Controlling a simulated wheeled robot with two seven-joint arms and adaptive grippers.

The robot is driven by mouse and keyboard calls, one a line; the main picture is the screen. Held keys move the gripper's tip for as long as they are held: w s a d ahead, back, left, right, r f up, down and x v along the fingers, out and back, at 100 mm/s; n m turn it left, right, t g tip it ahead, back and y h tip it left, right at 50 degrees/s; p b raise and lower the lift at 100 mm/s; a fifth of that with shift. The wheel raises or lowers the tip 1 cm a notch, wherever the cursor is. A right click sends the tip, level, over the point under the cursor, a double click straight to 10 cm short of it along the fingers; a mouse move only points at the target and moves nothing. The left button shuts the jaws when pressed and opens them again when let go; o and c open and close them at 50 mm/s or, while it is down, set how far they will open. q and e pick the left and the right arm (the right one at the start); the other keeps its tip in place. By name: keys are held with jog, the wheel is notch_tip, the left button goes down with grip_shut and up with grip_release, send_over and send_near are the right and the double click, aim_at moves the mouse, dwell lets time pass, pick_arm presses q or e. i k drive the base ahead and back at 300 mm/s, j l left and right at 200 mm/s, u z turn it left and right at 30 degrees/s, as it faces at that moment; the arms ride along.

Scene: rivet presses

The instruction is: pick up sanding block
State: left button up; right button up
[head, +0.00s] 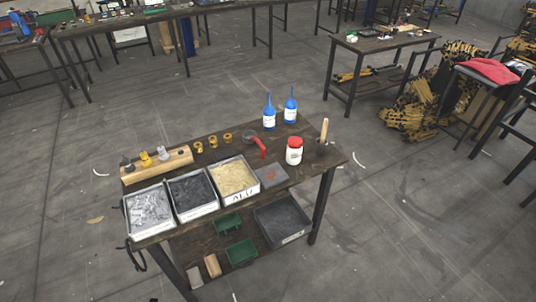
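I cannot tell for sure which thing is the sanding block. On the lower shelf, at its left end, lie a small tan block (212,266) and a greyish block (194,277) side by side. Either could be the sanding block, but they are small in view. Neither of my grippers is in the head view.
The dark workbench (215,143) holds several bins of small parts (192,193), a wooden rack (157,164), blue bottles (268,117) and a red-lidded jar (294,152). Green trays (240,252) and a grey bin (282,223) share its lower shelf. The floor (400,235) right of it is clear.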

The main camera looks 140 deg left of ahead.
aim_at(229, 152)
jog(key=u, duration=5)
